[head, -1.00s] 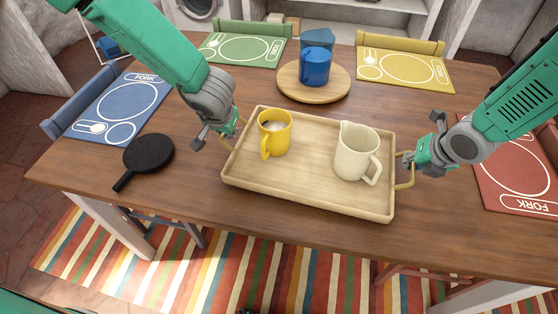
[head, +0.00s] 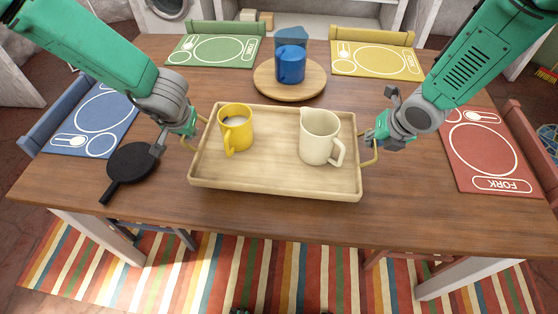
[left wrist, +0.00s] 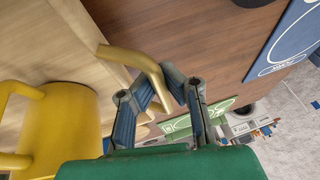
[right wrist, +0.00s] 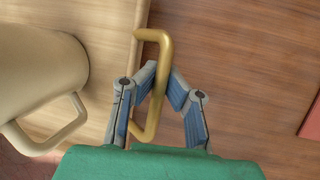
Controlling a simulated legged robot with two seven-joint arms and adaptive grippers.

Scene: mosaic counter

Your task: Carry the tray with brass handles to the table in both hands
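The wooden tray (head: 275,181) lies on the table with a brass handle at each end. A yellow mug (head: 237,134) and a cream pitcher (head: 316,142) stand upright on it. My left gripper (head: 174,139) is at the tray's left handle (head: 190,142); in the left wrist view that handle (left wrist: 140,62) reaches between the fingers. My right gripper (head: 380,122) is at the right handle (head: 372,154); in the right wrist view that handle (right wrist: 163,60) runs between the parted fingers, close to the left one. Both grippers look open. Contact with the pads is unclear.
A black pan (head: 131,162) lies left of the tray. Behind it, a round wooden board (head: 290,93) carries a blue mug (head: 290,63). Blue (head: 82,146), green (head: 185,57), yellow (head: 350,70) and red (head: 465,170) mats lie around the table (head: 420,215). A striped rug (head: 260,265) is in front.

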